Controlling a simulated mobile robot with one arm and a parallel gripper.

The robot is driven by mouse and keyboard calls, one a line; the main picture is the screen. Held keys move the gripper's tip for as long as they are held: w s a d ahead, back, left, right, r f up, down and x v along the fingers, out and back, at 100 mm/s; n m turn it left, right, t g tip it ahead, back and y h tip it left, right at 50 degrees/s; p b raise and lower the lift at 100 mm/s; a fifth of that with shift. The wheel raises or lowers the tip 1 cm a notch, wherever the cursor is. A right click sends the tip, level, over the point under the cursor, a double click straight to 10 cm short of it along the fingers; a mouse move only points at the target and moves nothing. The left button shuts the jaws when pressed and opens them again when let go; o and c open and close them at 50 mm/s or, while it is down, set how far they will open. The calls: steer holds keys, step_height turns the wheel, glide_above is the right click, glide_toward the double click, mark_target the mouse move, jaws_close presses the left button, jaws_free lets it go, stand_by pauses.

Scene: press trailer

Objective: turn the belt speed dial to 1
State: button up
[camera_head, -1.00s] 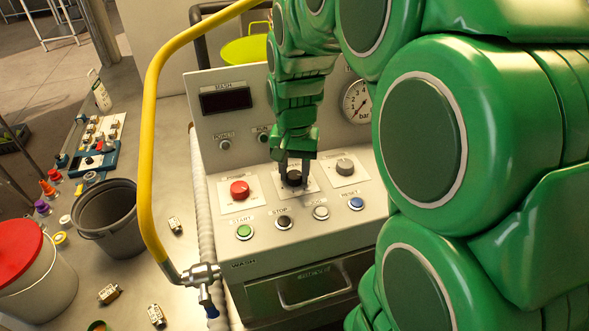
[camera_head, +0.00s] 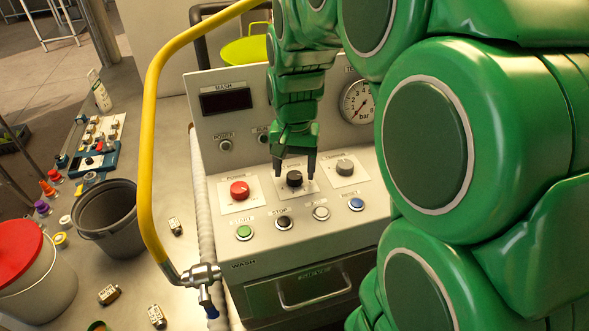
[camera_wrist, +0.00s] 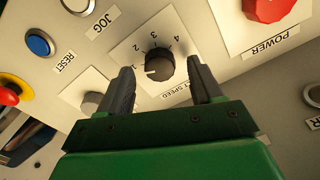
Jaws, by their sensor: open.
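The belt speed dial (camera_head: 294,179) is a black knob on a white plate in the middle of the panel. In the wrist view the dial (camera_wrist: 159,62) shows a white pointer mark on its left side, toward the 1 end of the scale. The 2, 3 and 4 are readable; the 1 is close to a finger and hard to read. My gripper (camera_head: 295,171) is open, with one finger on each side of the dial and a gap to it. In the wrist view my gripper (camera_wrist: 160,70) straddles the dial, and part of its label is covered.
A red power knob (camera_head: 239,190) is left of the dial and a grey knob (camera_head: 345,167) is right. Start (camera_head: 244,232), stop (camera_head: 284,223), jog (camera_head: 321,213) and reset (camera_head: 356,204) buttons line the front. A yellow rail (camera_head: 150,130) rises at the left.

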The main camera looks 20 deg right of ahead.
mark_target(295, 175)
step_height(295, 175, up, 7)
steer(key=shift+f, duration=0.2)
stand_by(0.4)
steer(key=s+f+n+g, duration=0.1)
steer(key=s+f+n, duration=0.1)
steer(key=s, duration=1)
steer(key=s+a+f+n, duration=0.1)
steer(key=s+f, duration=0.3)
steer(key=s, duration=0.9)
steer(key=shift+s+a+n+g, duration=0.25)
steer(key=shift+n+g, duration=0.15)
steer(key=shift+n, duration=0.5)
steer(key=shift+o, duration=0.4)
